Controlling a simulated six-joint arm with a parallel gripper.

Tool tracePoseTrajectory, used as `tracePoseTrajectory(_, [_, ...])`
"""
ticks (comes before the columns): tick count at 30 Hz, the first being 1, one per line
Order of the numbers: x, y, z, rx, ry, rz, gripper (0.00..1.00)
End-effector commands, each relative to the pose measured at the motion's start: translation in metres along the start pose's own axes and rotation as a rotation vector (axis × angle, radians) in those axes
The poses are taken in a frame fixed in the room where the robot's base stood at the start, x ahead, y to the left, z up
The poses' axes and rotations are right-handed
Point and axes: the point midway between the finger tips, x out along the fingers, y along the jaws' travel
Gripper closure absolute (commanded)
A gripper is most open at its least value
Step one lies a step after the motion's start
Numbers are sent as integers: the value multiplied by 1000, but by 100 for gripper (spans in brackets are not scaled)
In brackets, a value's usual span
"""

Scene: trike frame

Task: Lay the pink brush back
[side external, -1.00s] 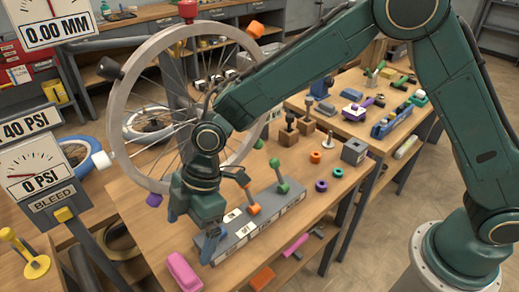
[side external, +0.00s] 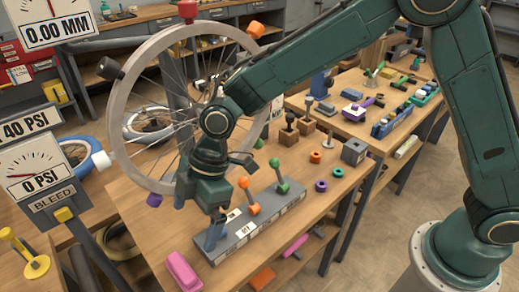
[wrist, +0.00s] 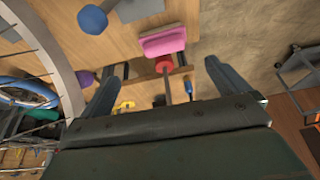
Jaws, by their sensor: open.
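A pink block-shaped object, likely the pink brush (side external: 183,272), lies on the wooden bench near its front left corner. It also shows in the wrist view as a pink block (wrist: 163,42), beyond the fingertips and between their lines. My gripper (side external: 198,218) hangs above the bench, up and to the right of the brush and apart from it. In the wrist view my gripper (wrist: 160,75) has its two fingers wide apart with nothing held between them. Its near finger overlaps the left end of the grey lever block in the side view.
The grey lever block (side external: 258,228) stands right of the brush, with an orange-knobbed lever (side external: 243,183) and a green-knobbed lever (side external: 274,163). A large spoked wheel (side external: 120,105) stands behind my gripper. A magenta item (side external: 295,245) lies lower, below the bench top.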

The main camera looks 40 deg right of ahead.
Motion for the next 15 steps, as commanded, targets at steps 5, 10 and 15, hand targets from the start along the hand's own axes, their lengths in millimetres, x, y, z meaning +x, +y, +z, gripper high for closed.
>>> tracePoseTrajectory(5, [-44,4,18,101,-8,57,0])
tracePoseTrajectory(10, [-90,2,40,220,-17,117,0])
tracePoseTrajectory(15, [-129,-4,63,335,-23,174,0])
